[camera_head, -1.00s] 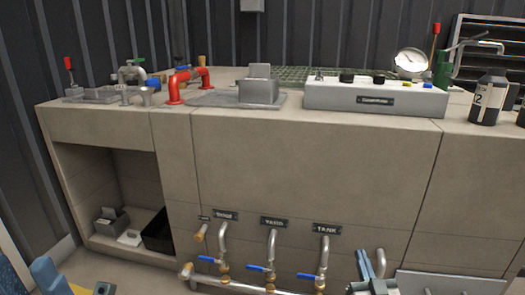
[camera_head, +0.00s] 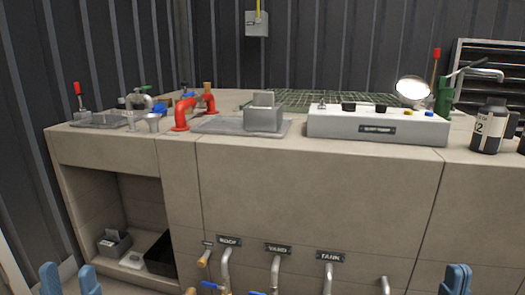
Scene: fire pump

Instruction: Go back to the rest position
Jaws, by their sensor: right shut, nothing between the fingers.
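My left gripper (camera_head: 70,277) shows at the bottom left edge, with its two blue fingers upright and apart, empty. My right gripper (camera_head: 456,278) shows at the bottom right, with its blue fingers together and nothing held. Both are in front of the beige counter (camera_head: 320,185) and low in the picture. The rest of both arms is out of the picture.
A control box (camera_head: 375,125), a red pipe (camera_head: 181,118) and a dark bottle (camera_head: 490,125) stand on top. An open shelf (camera_head: 140,205) is at the left.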

